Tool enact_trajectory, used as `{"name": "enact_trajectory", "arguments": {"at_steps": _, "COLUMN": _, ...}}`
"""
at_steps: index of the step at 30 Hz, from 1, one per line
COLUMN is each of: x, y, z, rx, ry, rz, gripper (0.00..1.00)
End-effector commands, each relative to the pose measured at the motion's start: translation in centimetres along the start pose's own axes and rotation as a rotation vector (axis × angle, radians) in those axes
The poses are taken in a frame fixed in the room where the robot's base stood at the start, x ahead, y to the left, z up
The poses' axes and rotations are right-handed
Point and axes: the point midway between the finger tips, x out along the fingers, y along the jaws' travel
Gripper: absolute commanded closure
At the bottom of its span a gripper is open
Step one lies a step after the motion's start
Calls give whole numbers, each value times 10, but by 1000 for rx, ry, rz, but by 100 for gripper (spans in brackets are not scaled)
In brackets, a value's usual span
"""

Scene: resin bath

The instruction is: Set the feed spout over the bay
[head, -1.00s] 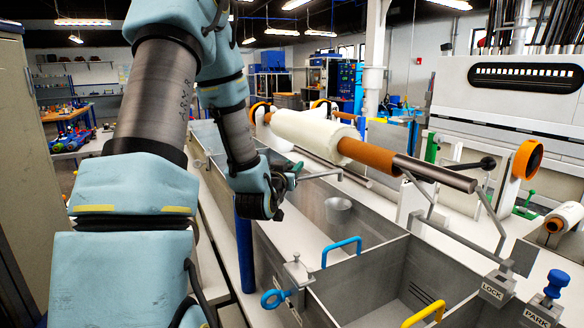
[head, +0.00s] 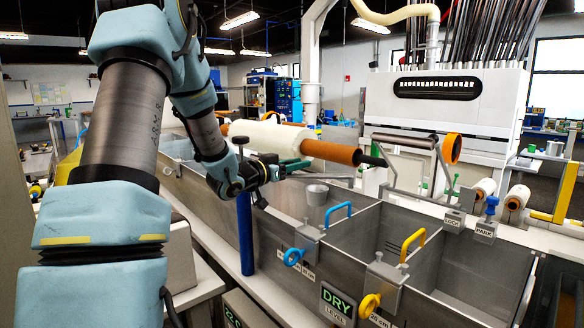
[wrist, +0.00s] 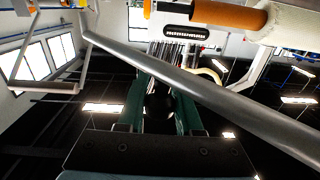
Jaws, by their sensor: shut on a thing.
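The feed spout (head: 328,177) is a thin grey metal pipe with a short downturned end. In the head view it reaches right from beside the blue post (head: 246,235). My gripper (head: 292,167) is at its left part, near the post top. In the wrist view the pipe (wrist: 215,92) crosses in front of my green fingers (wrist: 160,95), which are shut on a dark round part, apparently the spout's handle. The spout's end appears above the steel bath, left of the bay (head: 380,240) between the blue-handled and yellow-handled dividers. Its exact depth is unclear.
The blue handle (head: 338,213) and yellow handle (head: 412,240) stand up from the dividers. A grey cup (head: 317,194) is in the left compartment. An orange-ended roller (head: 330,152) lies behind the spout. LOCK (head: 453,218) and PARK (head: 485,229) blocks sit on the far rim.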

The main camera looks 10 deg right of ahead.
Motion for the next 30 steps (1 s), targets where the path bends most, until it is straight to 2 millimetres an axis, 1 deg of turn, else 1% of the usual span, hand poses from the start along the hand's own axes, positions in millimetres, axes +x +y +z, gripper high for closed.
{"name": "enact_trajectory", "arguments": {"at_steps": 9, "x": -26, "y": 25, "z": -1, "rx": 0, "ry": -1, "rz": 240, "gripper": 100}}
{"name": "enact_trajectory", "arguments": {"at_steps": 15, "x": -38, "y": 34, "z": 0, "rx": -1, "ry": -1, "rz": 338, "gripper": 100}}
{"name": "enact_trajectory", "arguments": {"at_steps": 22, "x": -45, "y": 39, "z": 0, "rx": 1, "ry": 0, "rz": 393, "gripper": 100}}
{"name": "enact_trajectory", "arguments": {"at_steps": 30, "x": -46, "y": 40, "z": -1, "rx": 0, "ry": 2, "rz": 404, "gripper": 100}}
